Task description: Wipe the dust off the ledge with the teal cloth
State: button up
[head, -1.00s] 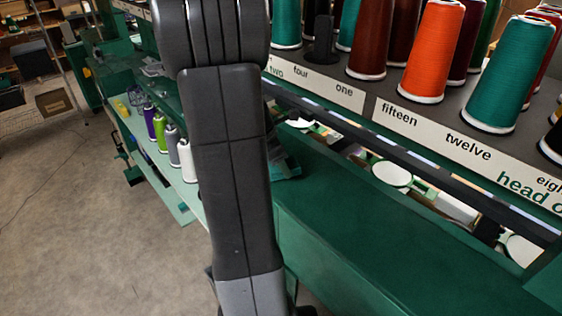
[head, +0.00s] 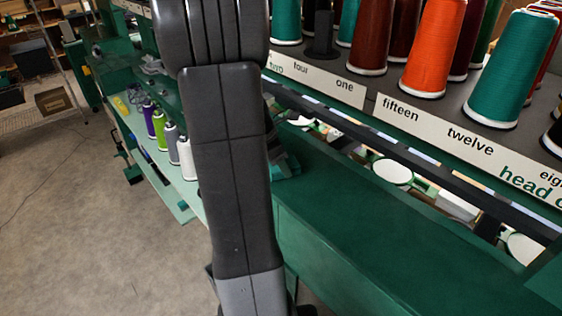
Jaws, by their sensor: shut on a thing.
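My arm (head: 230,170) runs down the middle of the head view and covers much of what lies behind it. My gripper does not show. The teal cloth cannot be made out. A broad, flat dark green surface (head: 370,250), possibly the ledge, runs from behind my arm toward the lower right. I cannot make out dust on it. A narrower pale green shelf (head: 180,208) lies left of my arm; I cannot tell which of the two is the ledge.
Purple (head: 149,122), lime (head: 160,130), grey (head: 171,144) and white (head: 187,158) thread cones stand on the pale shelf. An orange cone (head: 432,50) and a teal cone (head: 508,70) stand on the rack above a labelled strip (head: 450,135). Bare floor (head: 90,230) lies at left.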

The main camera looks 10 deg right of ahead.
jog(key=shift+f+b, duration=0.45)
jog(key=shift+f, duration=0.3)
jog(key=shift+r, duration=0.1)
jog(key=shift+w+a+r+p, duration=0.1)
jog(key=shift+w+a+p, duration=0.3)
jog(key=shift+w, duration=0.2)
jog(key=shift+w+a+r+p, duration=0.1)
jog(key=shift+w+a+p, duration=0.3)
jog(key=shift+w, duration=0.2)
jog(key=shift+w+a+f+p, duration=0.1)
jog(key=shift+w+a+p, duration=0.45)
jog(key=shift+w+a, duration=0.5)
jog(key=shift+w+a+f+p, duration=0.1)
jog(key=shift+w+a+p, duration=0.55)
jog(key=shift+w, duration=0.85)
jog(key=shift+w+a+f+p, duration=0.1)
jog(key=shift+w+a+p, duration=0.4)
jog(key=shift+w+a, duration=0.55)
jog(key=shift+w+d+r, duration=0.1)
jog(key=shift+w+d, duration=0.1)
